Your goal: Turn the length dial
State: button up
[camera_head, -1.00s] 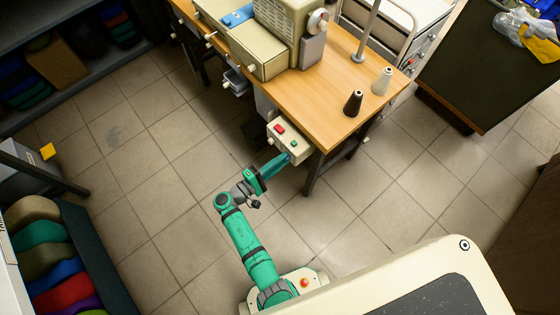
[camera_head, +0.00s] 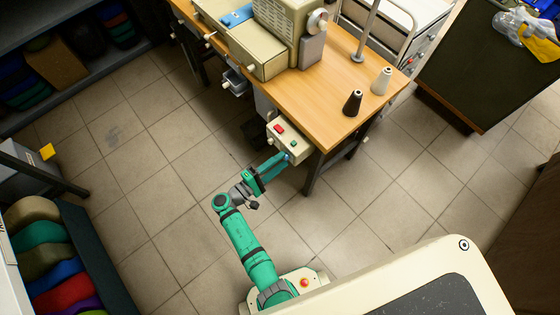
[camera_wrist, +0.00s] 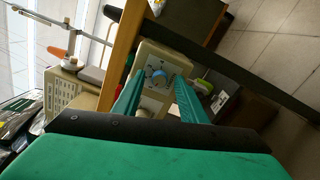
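A pale control box (camera_head: 283,135) hangs under the table's front edge, with a red and a green button on top. I cannot read any label, so I cannot tell whether this is the length dial. My gripper (camera_head: 285,158) is at the box's front. In the wrist view, its two green fingers (camera_wrist: 159,80) stand apart, with the dial seen between their tips. Contact with the dial cannot be made out.
The wooden table (camera_head: 310,110) carries a sewing machine (camera_head: 285,30), a black cone (camera_head: 353,103) and a white cone (camera_head: 381,81). A table leg (camera_head: 312,175) stands just right of my gripper. A dark cabinet (camera_head: 485,80) is at right.

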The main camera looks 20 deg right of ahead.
jog(key=v, duration=1)
jog(key=shift+s, duration=0.1)
jog(key=s+f+n+y, duration=0.1)
jog(key=s+f+y, duration=0.7)
jog(key=s+f, duration=0.3)
jog(key=s+a+f+m+y, duration=0.1)
jog(key=s+a+y, duration=0.4)
jog(key=s, duration=0.2)
jog(key=s+r+m+t+y, duration=0.1)
jog(key=s+r+m+t, duration=0.1)
jog(key=r, duration=0.9)
jog(key=s+r+m+t+y, duration=0.1)
jog(key=r+t, duration=0.3)
jog(key=r, duration=0.8)
jog(key=s+r+m+t+y, duration=0.2)
jog(key=s+r+m+t, duration=0.1)
jog(key=r, duration=0.8)
jog(key=shift+m, duration=0.6)
